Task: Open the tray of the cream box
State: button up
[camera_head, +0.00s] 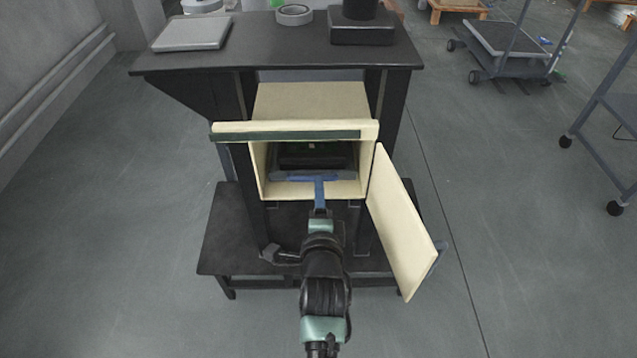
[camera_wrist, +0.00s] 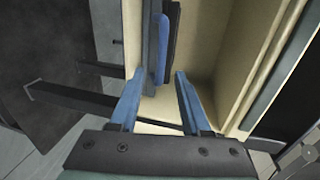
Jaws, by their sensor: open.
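The cream box (camera_head: 310,102) sits under the dark table top, with its front open toward me. Inside it is a dark tray (camera_head: 313,158) with a grey front edge; in the wrist view the tray's grey front (camera_wrist: 150,40) carries a blue bar like a handle (camera_wrist: 164,48). My gripper (camera_head: 320,181) is at the box's opening, in front of the tray. In the wrist view my gripper (camera_wrist: 160,75) has its two blue fingers apart, with nothing held between them. The fingertips are close to the blue bar; whether they touch cannot be told.
The cream door (camera_head: 402,225) hangs open at the right of the opening. A cream panel with a dark green strip (camera_head: 295,132) juts out along the box's top front edge. A dark lower shelf (camera_head: 232,225) lies below. Open floor (camera_head: 120,260) surrounds the stand.

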jog(key=shift+b+x, duration=1.2)
jog(key=shift+x, duration=1.95)
jog(key=shift+c, duration=0.3)
grip_shut()
